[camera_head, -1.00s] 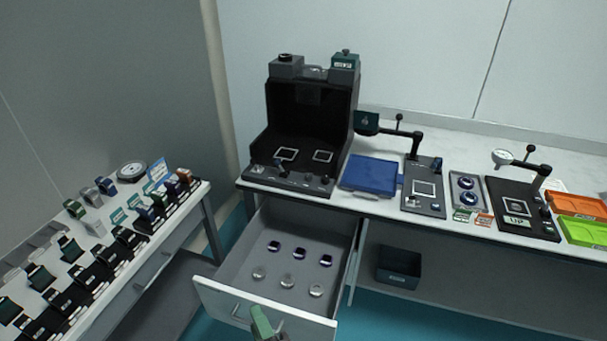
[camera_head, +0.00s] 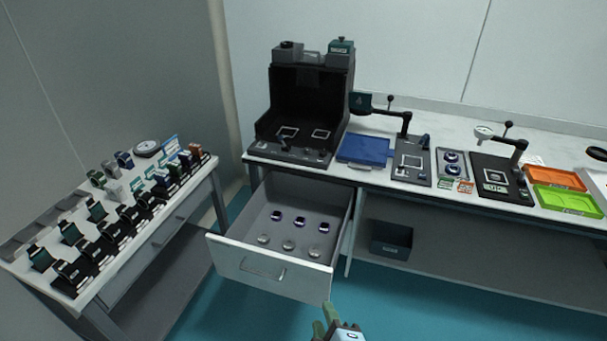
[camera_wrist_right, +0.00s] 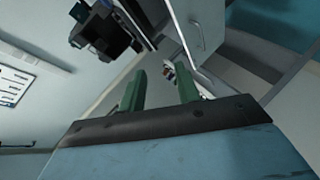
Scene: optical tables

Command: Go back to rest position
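My right gripper (camera_head: 328,318) shows at the bottom of the head view, in front of the open drawer and apart from it. In the right wrist view its two green fingers (camera_wrist_right: 160,90) stand apart with nothing between them. The drawer (camera_head: 268,272) is pulled out under the table and holds several small round pieces, dark blue ones behind and clear ones in front. My left gripper is not in view.
The optical table (camera_head: 460,206) carries a black housing (camera_head: 290,150), a blue case (camera_head: 365,149), and orange (camera_head: 553,178) and green (camera_head: 566,200) trays. A side table (camera_head: 45,215) with several devices stands left. A dark bin (camera_head: 391,240) sits below the optical table. The teal floor (camera_head: 420,305) in front is clear.

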